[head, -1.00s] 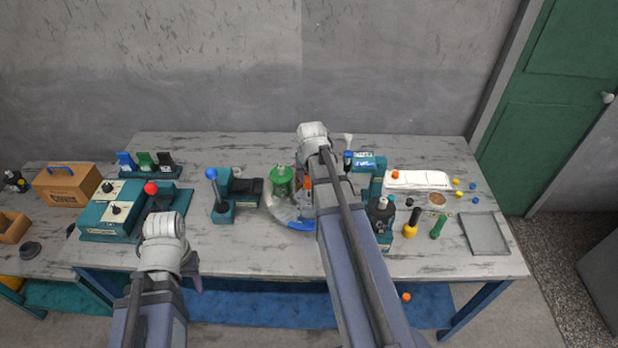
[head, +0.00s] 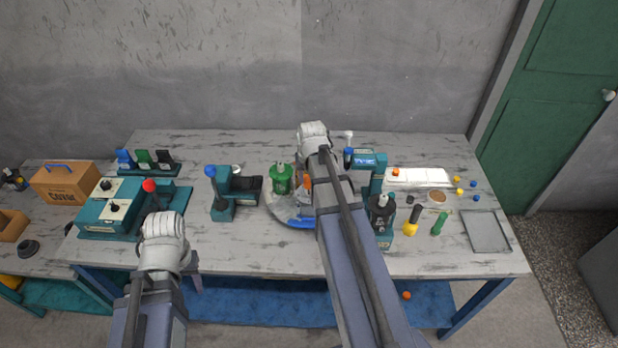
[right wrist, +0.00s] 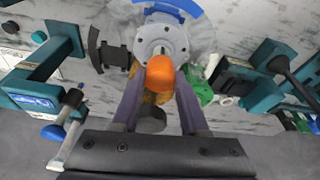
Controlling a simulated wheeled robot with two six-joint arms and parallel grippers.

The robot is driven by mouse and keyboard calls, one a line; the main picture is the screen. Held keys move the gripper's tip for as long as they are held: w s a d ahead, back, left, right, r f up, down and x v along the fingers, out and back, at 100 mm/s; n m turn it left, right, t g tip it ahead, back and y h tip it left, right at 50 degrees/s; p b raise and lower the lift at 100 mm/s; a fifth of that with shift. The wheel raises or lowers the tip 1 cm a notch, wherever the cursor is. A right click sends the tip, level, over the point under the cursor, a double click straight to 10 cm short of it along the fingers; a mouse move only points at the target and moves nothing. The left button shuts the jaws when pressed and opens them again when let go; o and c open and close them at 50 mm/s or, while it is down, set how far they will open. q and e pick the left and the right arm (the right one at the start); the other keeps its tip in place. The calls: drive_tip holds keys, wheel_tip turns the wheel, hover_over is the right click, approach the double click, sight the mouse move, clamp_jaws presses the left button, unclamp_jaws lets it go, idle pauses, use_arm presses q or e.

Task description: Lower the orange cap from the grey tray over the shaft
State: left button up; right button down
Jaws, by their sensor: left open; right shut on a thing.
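In the right wrist view my right gripper (right wrist: 160,80) is shut on a rounded orange cap (right wrist: 160,72). The cap is in front of the lower edge of a grey bolted flange (right wrist: 163,42) on a round plate; the gap between them cannot be judged. The shaft cannot be made out clearly behind the cap. In the head view a bit of orange shows beside my right arm (head: 306,181), which hides most of that gripper. The grey tray (head: 485,232) at the right of the table is empty. My left gripper (head: 195,283) is open, low at the table's front edge, mostly hidden.
A green part (head: 281,179) stands on the round plate, left of my right arm. A blue-knobbed lever unit (head: 222,200) is further left. A teal press (head: 380,212) and yellow and green handled tools (head: 412,222) stand to the right. Bare tabletop lies at front left.

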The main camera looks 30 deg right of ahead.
drive_tip(key=shift+f, duration=0.15)
drive_tip(key=shift+f+b, duration=0.55)
drive_tip(key=shift+b, duration=0.1)
unclamp_jaws()
idle(0.5)
drive_tip(key=shift+r, duration=0.15)
wheel_tip(320, 180, up, 7)
drive_tip(key=p, duration=0.7)
